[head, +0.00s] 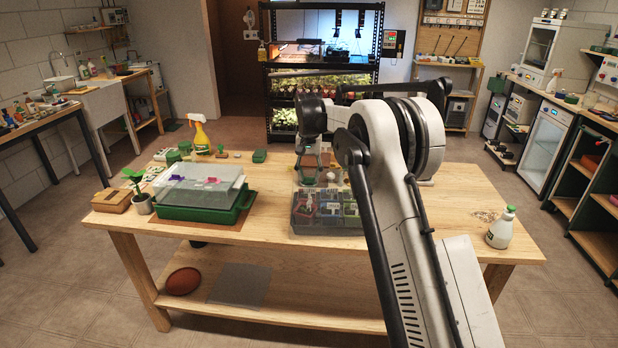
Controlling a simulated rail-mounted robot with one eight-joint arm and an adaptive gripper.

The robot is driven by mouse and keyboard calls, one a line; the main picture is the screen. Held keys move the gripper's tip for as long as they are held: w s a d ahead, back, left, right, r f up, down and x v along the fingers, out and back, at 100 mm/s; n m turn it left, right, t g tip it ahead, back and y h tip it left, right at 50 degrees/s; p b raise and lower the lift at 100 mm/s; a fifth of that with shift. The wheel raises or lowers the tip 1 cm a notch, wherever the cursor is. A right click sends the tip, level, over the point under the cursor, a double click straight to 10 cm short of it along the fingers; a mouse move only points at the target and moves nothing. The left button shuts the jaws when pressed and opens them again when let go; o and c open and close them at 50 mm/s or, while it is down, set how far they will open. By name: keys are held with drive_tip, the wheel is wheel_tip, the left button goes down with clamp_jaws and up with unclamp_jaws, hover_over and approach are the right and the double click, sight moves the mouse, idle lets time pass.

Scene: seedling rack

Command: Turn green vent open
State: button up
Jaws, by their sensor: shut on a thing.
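My gripper (309,174) points down over the back middle of the wooden table, behind a clear compartment box. It is shut on a small green thing (308,181), which its fingers partly cover. I cannot tell whether this is the green vent. A translucent lid (190,196) sits on a green tray (200,214) at the table's left. Purple and pink pieces (211,181) show on the lid. I see no green vent on it from here. My gripper is to the right of the lid and apart from it.
The clear compartment box (327,228) stands at the front middle. A yellow spray bottle (201,136), a potted seedling (142,201) and a brown box (113,201) are at the left. A white bottle (500,228) stands at the right. The table (262,206) is bare left of the compartment box.

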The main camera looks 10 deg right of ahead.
drive_tip(key=shift+n, duration=0.5)
drive_tip(key=o, duration=1.1)
drive_tip(key=shift+o, duration=0.2)
wheel_tip(320, 180, up, 12)
